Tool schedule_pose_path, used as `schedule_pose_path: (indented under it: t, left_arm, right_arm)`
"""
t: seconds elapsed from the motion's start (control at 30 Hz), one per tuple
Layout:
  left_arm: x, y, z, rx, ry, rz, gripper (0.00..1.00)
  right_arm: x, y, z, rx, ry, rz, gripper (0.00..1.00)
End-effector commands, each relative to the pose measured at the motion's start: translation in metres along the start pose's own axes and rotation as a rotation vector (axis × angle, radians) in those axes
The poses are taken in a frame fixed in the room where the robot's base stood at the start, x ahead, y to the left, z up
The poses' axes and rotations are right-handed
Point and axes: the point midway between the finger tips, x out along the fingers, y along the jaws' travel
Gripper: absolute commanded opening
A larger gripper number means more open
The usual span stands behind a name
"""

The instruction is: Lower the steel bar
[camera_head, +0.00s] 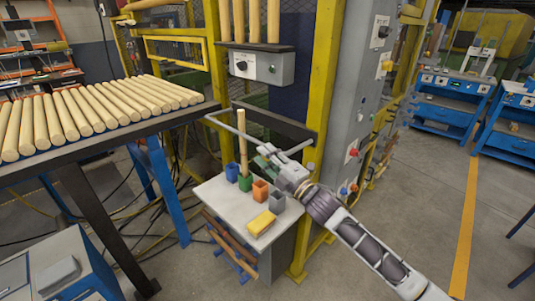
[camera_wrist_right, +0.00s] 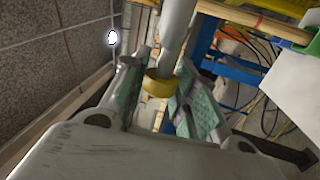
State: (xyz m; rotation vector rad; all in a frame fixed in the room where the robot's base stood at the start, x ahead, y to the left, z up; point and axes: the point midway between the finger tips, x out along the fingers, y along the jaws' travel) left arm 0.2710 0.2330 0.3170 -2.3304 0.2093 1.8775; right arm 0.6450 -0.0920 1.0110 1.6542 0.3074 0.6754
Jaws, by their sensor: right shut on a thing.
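The steel bar (camera_head: 229,130) is a thin grey bar that runs across in front of the yellow machine frame, above the small table. In the right wrist view it is a pale grey rod (camera_wrist_right: 176,32) with a yellow collar (camera_wrist_right: 161,84) near its end. My right gripper (camera_head: 266,157) reaches in from the lower right and is shut on the bar. In the wrist view its green-padded fingers (camera_wrist_right: 162,100) stand either side of the rod. The gripper hides part of the bar in the head view. My left gripper is not in view.
The small table (camera_head: 220,195) holds blue (camera_head: 232,172), green (camera_head: 245,183), orange (camera_head: 260,190) and grey (camera_head: 277,201) cups and a yellow block (camera_head: 261,223). A rack of dowels (camera_head: 95,108) is at left.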

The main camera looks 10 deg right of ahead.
Motion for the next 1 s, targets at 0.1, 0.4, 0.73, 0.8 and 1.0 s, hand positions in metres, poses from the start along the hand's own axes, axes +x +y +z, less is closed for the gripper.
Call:
schedule_pose_path:
  t: [0.1, 0.4, 0.73, 0.8, 1.0]
  left_arm:
    - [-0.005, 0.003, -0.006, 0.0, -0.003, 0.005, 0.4]
    - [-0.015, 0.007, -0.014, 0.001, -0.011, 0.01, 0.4]
    - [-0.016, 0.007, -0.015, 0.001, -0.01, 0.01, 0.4]
    - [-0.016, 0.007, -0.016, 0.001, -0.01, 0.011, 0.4]
    - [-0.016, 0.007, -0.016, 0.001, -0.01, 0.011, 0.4]
  right_arm:
    - [-0.002, -0.008, 0.001, -0.031, 0.006, -0.001, 0.0]
    - [-0.004, -0.014, 0.001, -0.07, 0.017, 0.0, 0.0]
    - [-0.005, -0.017, 0.001, -0.074, 0.018, -0.004, 0.0]
    - [-0.005, -0.018, 0.001, -0.073, 0.018, -0.004, 0.0]
    - [-0.005, -0.017, 0.001, -0.072, 0.018, -0.004, 0.38]
